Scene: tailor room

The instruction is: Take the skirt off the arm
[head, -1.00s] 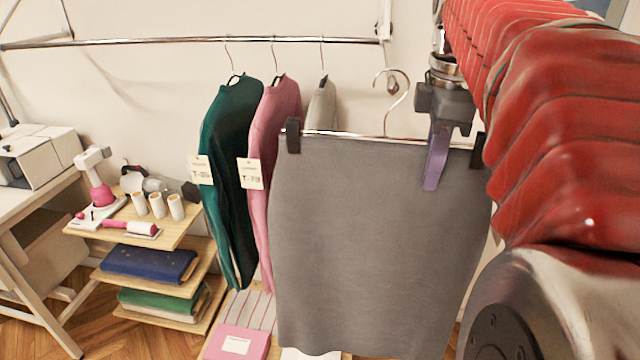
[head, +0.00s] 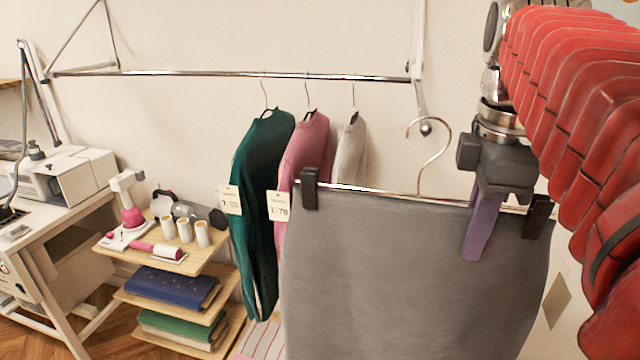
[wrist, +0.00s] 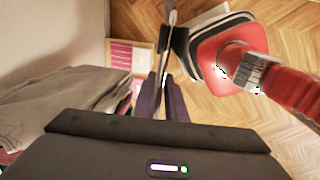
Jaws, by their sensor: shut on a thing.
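The grey skirt (head: 385,270) hangs from a chrome bar hanger with black clips, below my gripper in the head view. The hanger's hook (head: 441,152) curves over the round tip of the wall arm (head: 426,128) in the picture; I cannot tell whether it still touches that arm. My gripper (head: 480,228), with purple fingers, is shut on the hanger bar, right of the hook. In the wrist view, the fingers (wrist: 162,100) are close together around the bar, seen nearly end-on, with a black clip (wrist: 180,42) beyond. The skirt's lower edge is out of the head view.
A chrome rail (head: 230,74) behind holds a green sweater (head: 262,190), a pink sweater (head: 312,143) and a light grey garment (head: 350,150). A wooden shelf unit (head: 205,258) and a white sewing table (head: 45,228) stand at left. Wooden floor (wrist: 262,25) is open in the wrist view.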

